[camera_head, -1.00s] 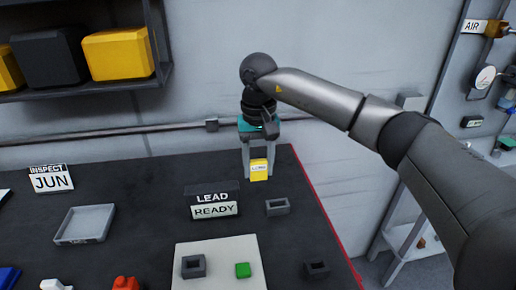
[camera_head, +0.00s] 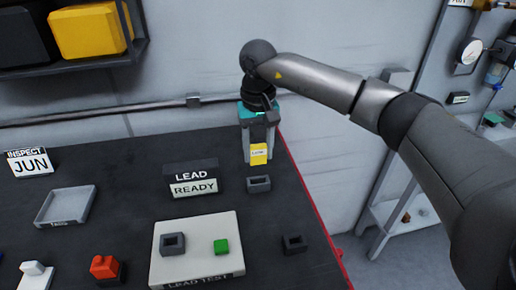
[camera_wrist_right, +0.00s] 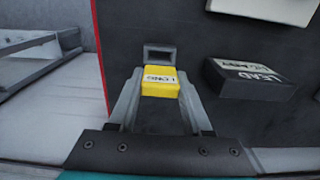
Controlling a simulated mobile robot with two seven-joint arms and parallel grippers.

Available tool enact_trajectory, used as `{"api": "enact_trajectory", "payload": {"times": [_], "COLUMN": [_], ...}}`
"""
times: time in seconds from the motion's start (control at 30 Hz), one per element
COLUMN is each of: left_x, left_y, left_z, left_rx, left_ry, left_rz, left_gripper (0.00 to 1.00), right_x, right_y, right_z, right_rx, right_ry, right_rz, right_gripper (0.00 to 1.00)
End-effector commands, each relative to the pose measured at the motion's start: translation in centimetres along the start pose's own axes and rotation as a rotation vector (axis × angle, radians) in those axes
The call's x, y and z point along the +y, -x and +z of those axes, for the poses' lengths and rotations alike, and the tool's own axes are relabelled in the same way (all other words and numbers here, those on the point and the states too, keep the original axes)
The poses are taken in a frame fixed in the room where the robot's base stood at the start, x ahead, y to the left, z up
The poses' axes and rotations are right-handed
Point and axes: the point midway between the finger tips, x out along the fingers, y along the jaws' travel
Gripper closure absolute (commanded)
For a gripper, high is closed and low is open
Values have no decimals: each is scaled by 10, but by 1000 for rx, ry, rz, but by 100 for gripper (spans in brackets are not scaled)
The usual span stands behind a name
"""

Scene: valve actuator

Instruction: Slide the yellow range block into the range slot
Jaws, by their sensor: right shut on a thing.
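The yellow block (camera_head: 259,154) has a white label and is held between the fingers of my right gripper (camera_head: 258,160). In the right wrist view the block (camera_wrist_right: 160,81) sits between the two fingertips (camera_wrist_right: 160,90). A grey hollow socket (camera_head: 258,184) lies on the dark bench just in front of the block; it also shows just beyond the block in the right wrist view (camera_wrist_right: 160,54). I cannot read which is the range slot. My left gripper is out of view.
A LEAD READY sign (camera_head: 192,180) stands left of the nearest socket. A grey tray (camera_head: 66,206), a JUN sign (camera_head: 30,163) and a red piece (camera_head: 104,267) are left. The bench ends at a red edge.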

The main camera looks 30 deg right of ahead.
Motion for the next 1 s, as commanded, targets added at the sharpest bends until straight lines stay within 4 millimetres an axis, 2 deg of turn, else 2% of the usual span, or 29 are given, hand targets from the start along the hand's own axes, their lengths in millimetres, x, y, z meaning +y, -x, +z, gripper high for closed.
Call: {"api": "enact_trajectory", "payload": {"times": [0.2, 0.43, 1.0], "left_x": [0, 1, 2], "left_y": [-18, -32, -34], "left_z": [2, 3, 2], "left_rx": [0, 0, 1], "left_ry": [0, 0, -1], "left_rz": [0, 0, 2], "left_gripper": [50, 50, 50], "right_x": [0, 1, 0], "right_y": [-24, -43, -47], "right_z": [0, 0, 0], "right_rx": [0, 0, 0], "right_ry": [-1, -1, -1], "right_rz": [1, 2, 1], "right_gripper": [100, 100, 100]}}
